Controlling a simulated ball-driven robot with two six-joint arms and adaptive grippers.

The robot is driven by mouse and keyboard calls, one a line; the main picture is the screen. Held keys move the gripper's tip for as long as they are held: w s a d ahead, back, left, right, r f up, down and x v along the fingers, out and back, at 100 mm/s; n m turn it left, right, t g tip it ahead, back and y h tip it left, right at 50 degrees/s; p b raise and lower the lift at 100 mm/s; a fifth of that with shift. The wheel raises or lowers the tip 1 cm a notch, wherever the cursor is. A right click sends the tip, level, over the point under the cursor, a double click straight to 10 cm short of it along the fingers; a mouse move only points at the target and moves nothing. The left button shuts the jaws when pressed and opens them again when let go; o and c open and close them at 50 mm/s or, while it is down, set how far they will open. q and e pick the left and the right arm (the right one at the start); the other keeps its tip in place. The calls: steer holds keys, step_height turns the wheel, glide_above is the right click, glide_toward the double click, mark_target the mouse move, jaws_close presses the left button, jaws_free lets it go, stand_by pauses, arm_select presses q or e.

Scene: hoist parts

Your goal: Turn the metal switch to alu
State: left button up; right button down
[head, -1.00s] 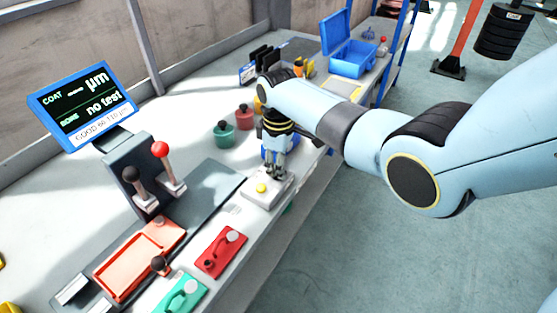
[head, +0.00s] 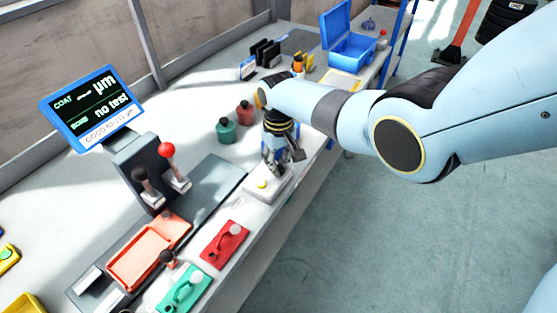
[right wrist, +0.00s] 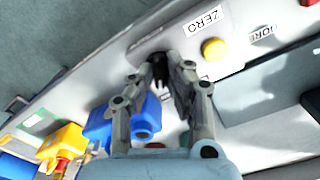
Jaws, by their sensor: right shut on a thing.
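The metal switch shows as a small dark knob (right wrist: 160,70) on a light grey box (head: 282,188) at the bench's front edge. The box has a yellow button (right wrist: 213,48) and a ZERO label (right wrist: 203,21). My right gripper (right wrist: 172,78) points down at the box and is shut on the dark knob, its fingers on either side. In the head view the right gripper (head: 270,168) hides the knob. Switch markings are not readable, so its setting cannot be told. My left gripper is not in view.
A blue-framed screen (head: 92,107) reads "no test". Two levers, with red (head: 167,150) and black knobs, stand below it. Red (head: 224,245) and green (head: 184,291) plates lie front left. Green (head: 226,130) and dark red (head: 245,113) pots stand behind the gripper. A blue case (head: 352,50) is farther back.

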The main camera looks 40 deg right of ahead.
mark_target(279, 165)
stand_by(0.3)
steer(key=c, duration=1.3)
jaws_free()
steer(key=shift+c, duration=0.2)
step_height(279, 165, up, 12)
